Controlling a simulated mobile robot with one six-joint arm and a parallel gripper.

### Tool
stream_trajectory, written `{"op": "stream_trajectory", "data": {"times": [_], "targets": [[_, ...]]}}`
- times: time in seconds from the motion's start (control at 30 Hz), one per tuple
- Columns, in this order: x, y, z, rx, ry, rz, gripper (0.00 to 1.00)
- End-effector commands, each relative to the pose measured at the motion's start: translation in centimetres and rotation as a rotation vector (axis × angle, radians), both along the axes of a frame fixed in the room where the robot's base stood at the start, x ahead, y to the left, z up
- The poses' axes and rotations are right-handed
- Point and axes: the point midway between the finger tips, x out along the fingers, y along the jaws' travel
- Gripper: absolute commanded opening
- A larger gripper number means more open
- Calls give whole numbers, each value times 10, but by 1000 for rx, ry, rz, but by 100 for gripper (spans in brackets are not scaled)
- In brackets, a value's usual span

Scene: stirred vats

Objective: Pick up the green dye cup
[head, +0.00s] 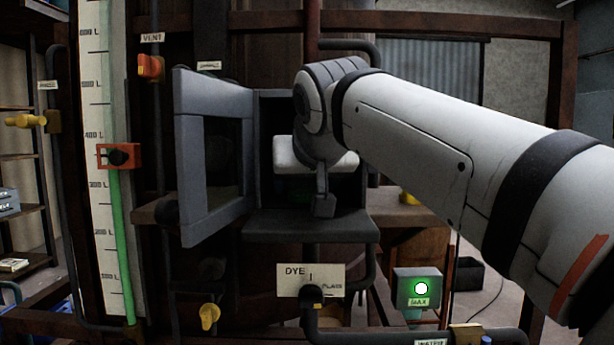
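A grey cabinet (310,228) stands open in the middle of the head view, above a sign reading DYE. Its windowed door (190,165) is swung out to the left. My arm reaches in from the right, and my gripper (324,203) is at the cabinet's opening, just above its front ledge. Only a narrow grey part of the gripper shows, so its opening cannot be judged. A dim greenish patch (292,188) shows in the dark interior behind and left of the gripper. I cannot tell whether it is the green dye cup; no cup is clearly visible.
A gauge (96,150) with a green column and an orange slider (119,156) stands at the left. Yellow valve handles (209,316) and pipes surround the cabinet. A box with a lit green button (421,289) is below right. The open door bounds the left side.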

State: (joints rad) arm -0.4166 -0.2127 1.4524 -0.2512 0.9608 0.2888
Motion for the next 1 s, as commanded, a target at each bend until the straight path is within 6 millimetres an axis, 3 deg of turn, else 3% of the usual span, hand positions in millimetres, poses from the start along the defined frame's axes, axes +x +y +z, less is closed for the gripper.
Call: {"op": "stream_trajectory", "data": {"times": [0.43, 1.0], "targets": [[0, -1, 0, 0, 0, -1, 30], [0, -2, 10, 0, -1, -4, 30]]}}
